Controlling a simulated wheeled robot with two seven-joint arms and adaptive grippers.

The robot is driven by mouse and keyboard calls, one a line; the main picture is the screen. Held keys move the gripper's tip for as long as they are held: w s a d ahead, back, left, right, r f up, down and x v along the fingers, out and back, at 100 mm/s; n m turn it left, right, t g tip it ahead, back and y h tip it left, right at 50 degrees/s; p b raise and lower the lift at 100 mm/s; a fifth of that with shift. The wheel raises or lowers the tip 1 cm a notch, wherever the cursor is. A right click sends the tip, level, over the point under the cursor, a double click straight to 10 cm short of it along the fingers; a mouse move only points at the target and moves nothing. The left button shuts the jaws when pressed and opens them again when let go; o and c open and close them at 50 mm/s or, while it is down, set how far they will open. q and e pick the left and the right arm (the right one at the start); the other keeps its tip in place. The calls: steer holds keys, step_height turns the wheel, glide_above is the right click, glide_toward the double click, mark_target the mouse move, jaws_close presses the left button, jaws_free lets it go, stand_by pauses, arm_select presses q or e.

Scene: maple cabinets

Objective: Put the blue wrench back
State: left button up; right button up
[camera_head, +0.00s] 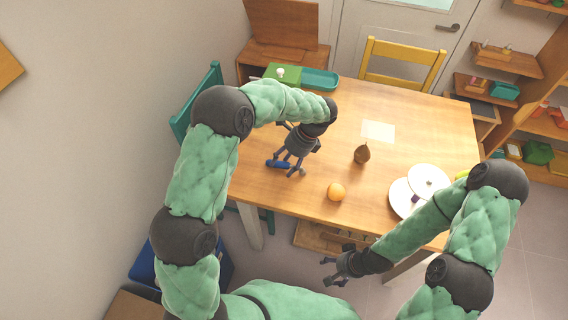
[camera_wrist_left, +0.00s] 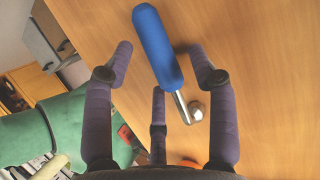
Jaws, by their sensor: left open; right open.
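The blue wrench (camera_head: 276,163) lies on the wooden table near its left edge. In the left wrist view its blue handle (camera_wrist_left: 157,45) points up the picture and its metal shaft and head (camera_wrist_left: 190,112) point down. My left gripper (camera_head: 285,170) is open, pointing down just over the wrench. In the left wrist view the wrench shows between its spread fingers; whether they touch it I cannot tell. My right gripper (camera_head: 331,273) is open and empty, in front of the table's near edge and apart from it.
On the table (camera_head: 340,110) stand a brown pear-shaped thing (camera_head: 362,153), an orange (camera_head: 336,191), white plates (camera_head: 428,177), a white sheet (camera_head: 378,132) and a teal tray (camera_head: 320,79). A teal chair (camera_head: 205,90) is at the left, a yellow chair (camera_head: 402,60) at the back. Shelves (camera_head: 540,125) stand right.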

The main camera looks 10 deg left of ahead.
arm_select(q)
steer(key=p+v, duration=0.4)
steer(key=v, duration=0.6)
steer(key=shift+r, duration=0.35)
